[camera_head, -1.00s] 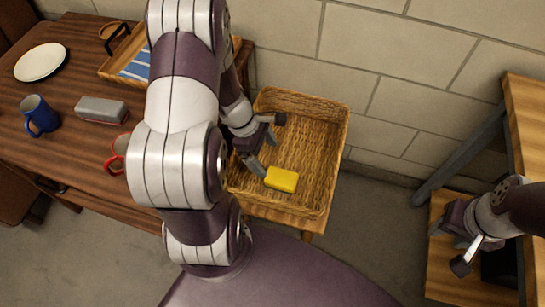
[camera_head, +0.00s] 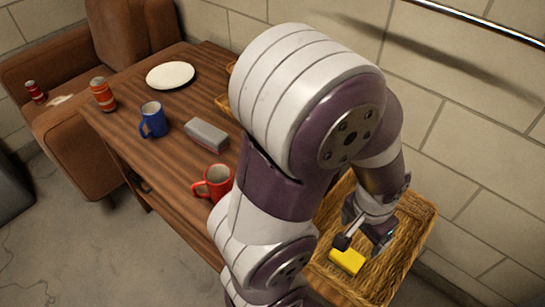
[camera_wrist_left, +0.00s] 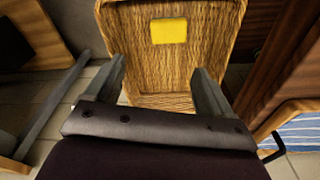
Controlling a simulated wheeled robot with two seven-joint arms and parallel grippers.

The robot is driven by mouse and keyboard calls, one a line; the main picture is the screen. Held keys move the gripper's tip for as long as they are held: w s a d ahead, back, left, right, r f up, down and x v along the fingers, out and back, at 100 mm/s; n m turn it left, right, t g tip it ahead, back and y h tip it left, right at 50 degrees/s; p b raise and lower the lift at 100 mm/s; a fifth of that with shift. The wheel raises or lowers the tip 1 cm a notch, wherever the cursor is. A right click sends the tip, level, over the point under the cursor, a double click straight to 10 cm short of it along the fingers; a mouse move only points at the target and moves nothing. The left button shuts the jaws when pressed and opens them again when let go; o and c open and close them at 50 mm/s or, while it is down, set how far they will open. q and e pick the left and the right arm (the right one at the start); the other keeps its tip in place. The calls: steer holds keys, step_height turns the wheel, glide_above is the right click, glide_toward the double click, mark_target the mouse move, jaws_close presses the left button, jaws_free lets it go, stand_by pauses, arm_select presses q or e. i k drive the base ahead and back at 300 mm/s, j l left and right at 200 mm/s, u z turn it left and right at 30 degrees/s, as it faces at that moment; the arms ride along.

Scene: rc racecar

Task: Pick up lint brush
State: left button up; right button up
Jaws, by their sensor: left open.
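A grey block with a paler top (camera_head: 206,134) lies on the wooden table; it may be the lint brush, but I cannot tell for sure. My left gripper (camera_head: 364,238) is open over the wicker basket (camera_head: 412,228), right of the table, with nothing seen between its fingers. A yellow block (camera_head: 346,261) lies in the basket near the gripper. The left wrist view shows the yellow block (camera_wrist_left: 169,30) beyond the open fingers (camera_wrist_left: 158,72), apart from them. My left arm hides part of the table and basket. My right gripper is out of view.
On the table stand a red mug (camera_head: 213,182), a blue mug (camera_head: 153,120), an orange can (camera_head: 103,94) and a white plate (camera_head: 171,75). A brown armchair (camera_head: 125,30) is behind. A block wall (camera_head: 460,130) rises beyond the basket.

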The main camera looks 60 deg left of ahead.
mark_target(215, 139)
steer(key=k+u, duration=0.35)
steer(key=k+j+u, duration=0.15)
steer(key=k+u, duration=0.2)
steer(key=i+j+u, duration=0.1)
steer(key=u, duration=0.3)
steer(key=i+j+u, duration=0.15)
steer(key=u, duration=0.3)
steer(key=i+u, duration=0.15)
steer(key=u, duration=0.25)
steer(key=i+j+z, duration=0.15)
steer(key=z, duration=0.2)
steer(key=j+z, duration=0.35)
steer(key=i+j+z, duration=0.1)
steer(key=j+z, duration=0.25)
